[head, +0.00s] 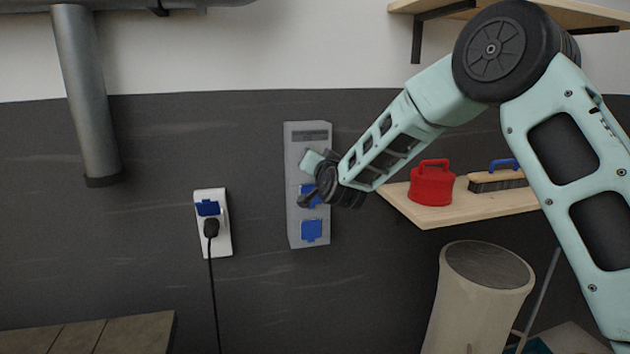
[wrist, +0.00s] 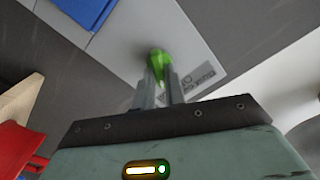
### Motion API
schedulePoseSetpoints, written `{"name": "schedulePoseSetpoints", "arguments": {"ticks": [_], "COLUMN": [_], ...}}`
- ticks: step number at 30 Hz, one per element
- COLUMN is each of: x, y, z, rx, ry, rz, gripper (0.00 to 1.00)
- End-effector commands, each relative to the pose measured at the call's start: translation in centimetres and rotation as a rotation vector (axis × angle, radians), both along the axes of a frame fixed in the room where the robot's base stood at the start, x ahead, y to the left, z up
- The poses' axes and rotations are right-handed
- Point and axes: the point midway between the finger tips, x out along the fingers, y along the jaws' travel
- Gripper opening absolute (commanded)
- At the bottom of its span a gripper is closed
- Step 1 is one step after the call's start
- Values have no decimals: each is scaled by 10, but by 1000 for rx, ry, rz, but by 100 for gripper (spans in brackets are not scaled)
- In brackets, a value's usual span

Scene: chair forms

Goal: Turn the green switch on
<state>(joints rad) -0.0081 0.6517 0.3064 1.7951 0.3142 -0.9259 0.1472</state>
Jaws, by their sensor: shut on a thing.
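A grey wall panel (head: 293,226) hangs on the dark wall, with blue socket covers on its lower part. It also shows in the wrist view (wrist: 125,50). The green switch (wrist: 158,58) stands out from the panel's face beside a printed label. My gripper (wrist: 160,77) is shut on the green switch, with a finger on each side of it. In the head view my gripper (head: 316,166) is at the upper part of the panel and hides the switch. The switch's exact angle is hard to tell.
A white socket (head: 226,240) with a black plug and cord is on the wall to the left. A wooden shelf (head: 415,215) at right holds a red canister (head: 432,185) and a brush (head: 497,181). A pale bin (head: 462,305) stands below. The wall between socket and panel is clear.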

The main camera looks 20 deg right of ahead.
Motion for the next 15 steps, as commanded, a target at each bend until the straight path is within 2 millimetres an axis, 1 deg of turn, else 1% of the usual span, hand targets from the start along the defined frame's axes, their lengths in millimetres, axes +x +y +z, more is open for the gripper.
{"name": "schedulePoseSetpoints", "arguments": {"ticks": [1,15], "x": [0,0], "y": [-1,-2], "z": [-8,-9], "rx": [46,493], "ry": [-5,-3], "rz": [-2,0], "gripper": [0,0]}}
